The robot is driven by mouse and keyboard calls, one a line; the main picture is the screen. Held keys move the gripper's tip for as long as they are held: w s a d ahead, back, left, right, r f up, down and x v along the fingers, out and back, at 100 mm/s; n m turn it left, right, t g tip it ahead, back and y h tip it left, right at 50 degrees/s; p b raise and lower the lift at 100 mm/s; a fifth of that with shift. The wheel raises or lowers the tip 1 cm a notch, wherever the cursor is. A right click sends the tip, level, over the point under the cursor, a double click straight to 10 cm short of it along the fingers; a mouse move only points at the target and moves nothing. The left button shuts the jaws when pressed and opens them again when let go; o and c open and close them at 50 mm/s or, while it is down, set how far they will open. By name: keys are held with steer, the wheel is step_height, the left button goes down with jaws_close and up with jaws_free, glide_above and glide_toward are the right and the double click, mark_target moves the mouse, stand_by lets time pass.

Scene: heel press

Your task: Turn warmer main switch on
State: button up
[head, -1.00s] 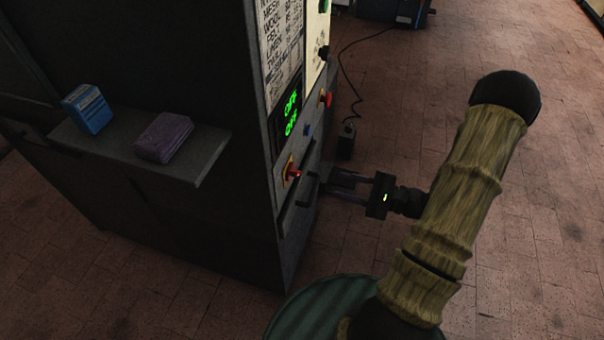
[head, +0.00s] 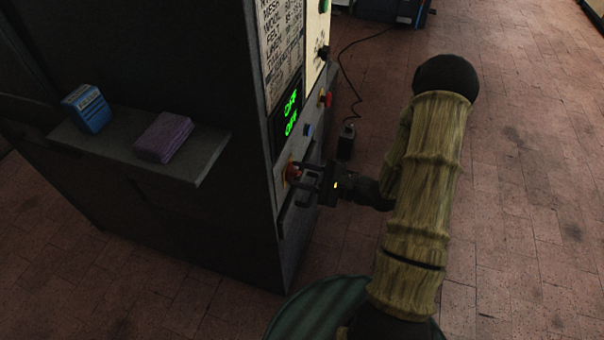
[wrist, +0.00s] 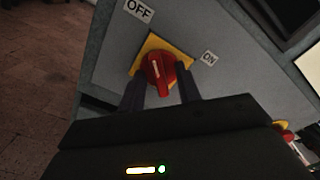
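The main switch is a red rotary knob on a yellow plate, seen in the wrist view (wrist: 157,72) between an OFF label (wrist: 139,10) at upper left and an ON label (wrist: 209,58) at right. Its white pointer mark leans toward the OFF side. In the head view the red knob (head: 291,172) shows at the machine's front corner, partly covered by my gripper (head: 299,184). My gripper is open, with one finger on each side of the knob in the wrist view. I cannot tell whether the fingers touch it. The green display (head: 290,112) reads OFF.
A drawer-like handle (head: 287,215) sits just below the switch. A blue button (head: 308,130) and a red button (head: 327,98) are farther along the panel. A side shelf (head: 205,165) holds a blue box (head: 87,108) and a purple block (head: 163,137).

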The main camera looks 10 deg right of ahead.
jaws_close()
steer(key=m+p, duration=0.4)
steer(key=shift+r, duration=0.2)
steer(key=m+p, duration=0.4)
steer(key=m, duration=0.1)
steer(key=m+p, duration=0.3)
steer(key=m, duration=0.1)
steer(key=shift+p, duration=0.35)
steer(key=shift+f+m+p, duration=0.15)
steer(key=shift+m+p, duration=1.15)
steer(key=shift+m, duration=1.2)
